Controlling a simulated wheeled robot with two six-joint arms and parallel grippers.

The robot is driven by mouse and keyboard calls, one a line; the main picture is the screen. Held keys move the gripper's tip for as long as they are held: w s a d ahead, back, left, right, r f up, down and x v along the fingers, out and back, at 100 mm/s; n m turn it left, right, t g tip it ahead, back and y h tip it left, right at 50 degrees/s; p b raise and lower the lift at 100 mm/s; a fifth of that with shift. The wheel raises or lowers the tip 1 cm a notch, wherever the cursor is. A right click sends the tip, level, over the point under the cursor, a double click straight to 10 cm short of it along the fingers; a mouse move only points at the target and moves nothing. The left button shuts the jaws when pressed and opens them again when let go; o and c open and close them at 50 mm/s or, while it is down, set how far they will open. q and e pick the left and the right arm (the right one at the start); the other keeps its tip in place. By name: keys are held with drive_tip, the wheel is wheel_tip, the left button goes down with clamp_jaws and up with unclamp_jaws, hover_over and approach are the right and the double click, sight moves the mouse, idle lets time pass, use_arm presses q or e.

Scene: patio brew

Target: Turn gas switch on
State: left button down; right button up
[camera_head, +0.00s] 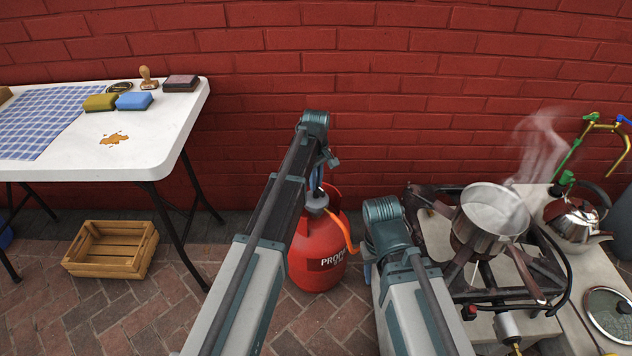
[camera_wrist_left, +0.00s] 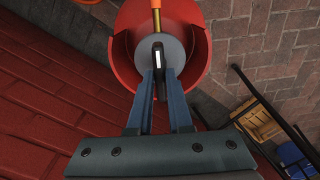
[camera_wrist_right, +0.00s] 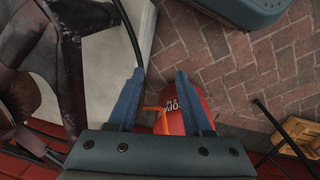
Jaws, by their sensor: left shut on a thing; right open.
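The red propane tank (camera_head: 318,265) stands on the brick floor below the wall, with a grey regulator (camera_head: 316,203) on top and an orange hose (camera_head: 343,232) leading right. My left gripper (camera_head: 317,185) reaches down over the tank's top. In the left wrist view, its fingers are shut on the small gas switch (camera_wrist_left: 158,52), above the grey disc inside the red collar. The switch is partly hidden by the fingertips.
Right of the tank stands a gas burner (camera_head: 500,290) with a steaming pot (camera_head: 490,215) on it. A kettle (camera_head: 575,222) is beside it. A white table (camera_head: 165,135) stands left, with a wooden crate (camera_head: 110,250) below. The floor between crate and tank is clear.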

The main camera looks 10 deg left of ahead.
use_arm(q)
drive_tip(key=shift+n, duration=0.3)
drive_tip(key=c, duration=0.8)
unclamp_jaws()
drive_tip(key=shift+c, duration=0.2)
wheel_tip(320, 180, up, 14)
drive_tip(key=p, duration=1.4)
drive_tip(key=shift+f, duration=0.1)
